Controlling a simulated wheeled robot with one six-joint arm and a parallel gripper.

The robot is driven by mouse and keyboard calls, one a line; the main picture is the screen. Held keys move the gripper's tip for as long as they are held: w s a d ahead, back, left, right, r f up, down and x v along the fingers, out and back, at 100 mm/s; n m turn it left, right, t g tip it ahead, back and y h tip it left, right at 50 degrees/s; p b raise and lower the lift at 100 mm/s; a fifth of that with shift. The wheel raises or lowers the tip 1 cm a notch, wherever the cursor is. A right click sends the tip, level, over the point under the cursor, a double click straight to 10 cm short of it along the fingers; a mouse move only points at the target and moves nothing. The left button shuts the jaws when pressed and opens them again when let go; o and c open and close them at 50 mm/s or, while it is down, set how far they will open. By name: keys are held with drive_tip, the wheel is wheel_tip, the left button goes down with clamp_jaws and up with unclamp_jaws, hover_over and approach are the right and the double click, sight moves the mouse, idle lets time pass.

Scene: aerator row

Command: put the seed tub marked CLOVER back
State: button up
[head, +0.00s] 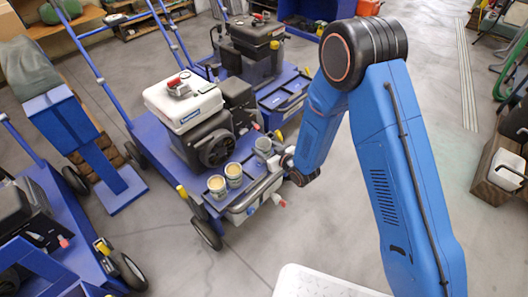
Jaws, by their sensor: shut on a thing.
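My gripper (274,160) is at the right end of the deck of the middle blue aerator (150,150), partly hidden by my wrist. It is shut on a grey tub (263,146), which looks upright at the deck's edge. I cannot tell whether the tub touches the deck. Two more tubs stand upright to its left, a near one (217,185) and a middle one (234,173), both with pale contents. Any markings on the tubs are too small to read, so I cannot tell which is CLOVER.
The white and black engine (190,105) rises just behind the tubs. A grey bar (255,195) runs along the deck's front. Other blue machines stand at the lower left (50,245) and behind (285,90). The floor to the right is mostly clear.

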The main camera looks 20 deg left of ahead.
drive_tip(key=shift+f, duration=1.25)
drive_tip(key=shift+f, duration=0.15)
drive_tip(key=o, duration=1.2)
drive_tip(key=shift+c, duration=0.2)
drive_tip(key=shift+r, duration=0.2)
drive_tip(key=v, duration=1.2)
